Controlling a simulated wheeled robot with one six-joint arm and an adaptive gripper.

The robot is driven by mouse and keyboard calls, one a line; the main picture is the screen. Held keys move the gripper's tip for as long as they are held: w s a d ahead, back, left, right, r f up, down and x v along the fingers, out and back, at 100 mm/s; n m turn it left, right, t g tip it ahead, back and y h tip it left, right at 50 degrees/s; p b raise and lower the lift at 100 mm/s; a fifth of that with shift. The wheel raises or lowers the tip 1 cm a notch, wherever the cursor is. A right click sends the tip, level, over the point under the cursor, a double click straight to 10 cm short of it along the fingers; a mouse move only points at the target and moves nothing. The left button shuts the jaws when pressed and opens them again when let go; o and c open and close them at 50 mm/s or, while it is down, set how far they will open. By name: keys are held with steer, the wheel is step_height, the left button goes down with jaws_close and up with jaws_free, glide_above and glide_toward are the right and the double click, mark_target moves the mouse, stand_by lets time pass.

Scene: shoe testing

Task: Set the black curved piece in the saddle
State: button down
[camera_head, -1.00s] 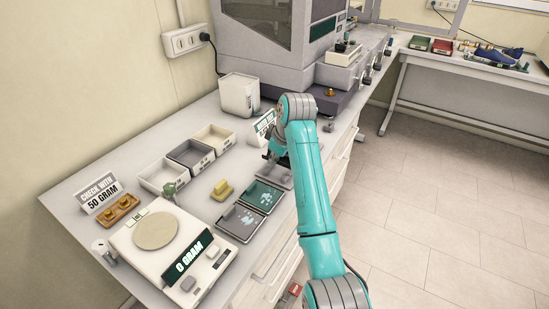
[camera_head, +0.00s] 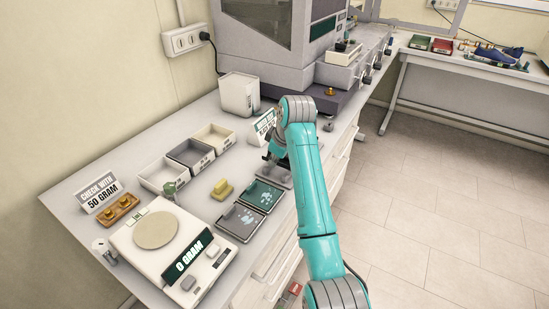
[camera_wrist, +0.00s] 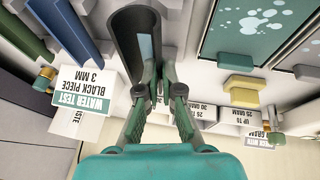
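The black curved piece (camera_wrist: 127,38) is a dark, trough-shaped shell, large and close in the wrist view. My gripper (camera_wrist: 160,72) has its two fingertips close together at the near right edge of the piece, and appears shut on that wall. In the head view my gripper (camera_head: 272,155) is low over the bench, partly hidden by my teal arm. The piece is hard to make out there. I cannot pick out the saddle with certainty in either view.
A water-test sign (camera_wrist: 82,92) naming the black piece stands close beside my gripper. Green (camera_head: 263,195) and dark (camera_head: 241,221) wet trays, a yellow block (camera_head: 222,190), open bins (camera_head: 190,153) and a scale (camera_head: 160,262) reading 0 gram are nearby. A large machine stands behind.

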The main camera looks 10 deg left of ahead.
steer(key=shift+f, duration=1.15)
steer(key=c, duration=1.2)
jaws_free()
steer(key=shift+c, duration=0.2)
steer(key=v, duration=1.2)
